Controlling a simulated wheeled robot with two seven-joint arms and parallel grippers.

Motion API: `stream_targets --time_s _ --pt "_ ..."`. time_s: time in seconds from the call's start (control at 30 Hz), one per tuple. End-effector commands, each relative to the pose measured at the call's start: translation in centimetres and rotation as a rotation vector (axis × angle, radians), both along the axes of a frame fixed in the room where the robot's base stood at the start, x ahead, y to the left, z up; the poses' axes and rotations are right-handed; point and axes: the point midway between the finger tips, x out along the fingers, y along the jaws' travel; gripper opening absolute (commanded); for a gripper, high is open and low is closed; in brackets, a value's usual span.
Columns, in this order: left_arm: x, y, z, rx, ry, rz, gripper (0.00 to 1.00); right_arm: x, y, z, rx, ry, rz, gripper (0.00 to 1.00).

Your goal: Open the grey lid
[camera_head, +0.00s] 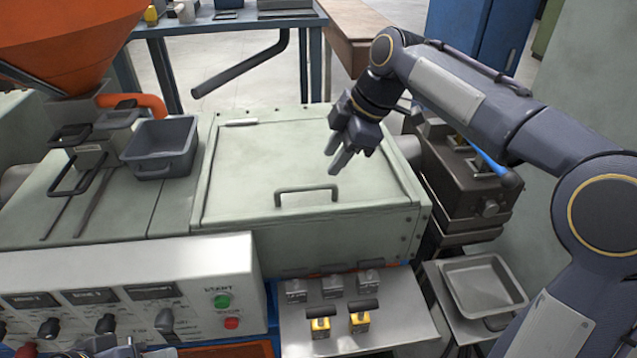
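The grey lid (270,165) is a flat pale grey-green panel on top of the machine, and it lies shut. Its grey bar handle (306,190) stands near the lid's front edge. My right gripper (333,162) is above the lid, behind and a little right of the handle, and does not touch the handle. Its two fingers point down and left with a small gap between them, and nothing is held. At the bottom left edge, a dark part that seems to be my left gripper (110,348) is mostly cut off, so its fingers cannot be made out.
A control panel (140,300) with knobs and buttons is at the front left. A shelf (400,320) with small yellow-and-black blocks is in front. A metal tray (483,287) is at right.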

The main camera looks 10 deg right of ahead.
Motion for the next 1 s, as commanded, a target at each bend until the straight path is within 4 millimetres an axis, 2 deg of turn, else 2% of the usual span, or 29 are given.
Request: stream_targets --time_s 0.5,0.87,0.9,1.0 --pt "0.0 0.0 -0.9 0.000 0.000 0.000 0.36 1.4 2.8 -6.3 -0.004 -0.003 0.015 0.34" --pt "0.0 0.0 -0.9 0.000 0.000 0.000 0.36 1.6 3.1 -7.0 -0.003 -0.005 0.014 0.34" --pt "0.0 0.0 -0.9 0.000 0.000 0.000 0.36 1.6 3.1 -7.0 -0.003 -0.005 0.014 0.33" --pt "0.0 0.0 -0.9 0.000 0.000 0.000 0.36 1.6 3.1 -7.0 -0.003 -0.005 0.014 0.20"
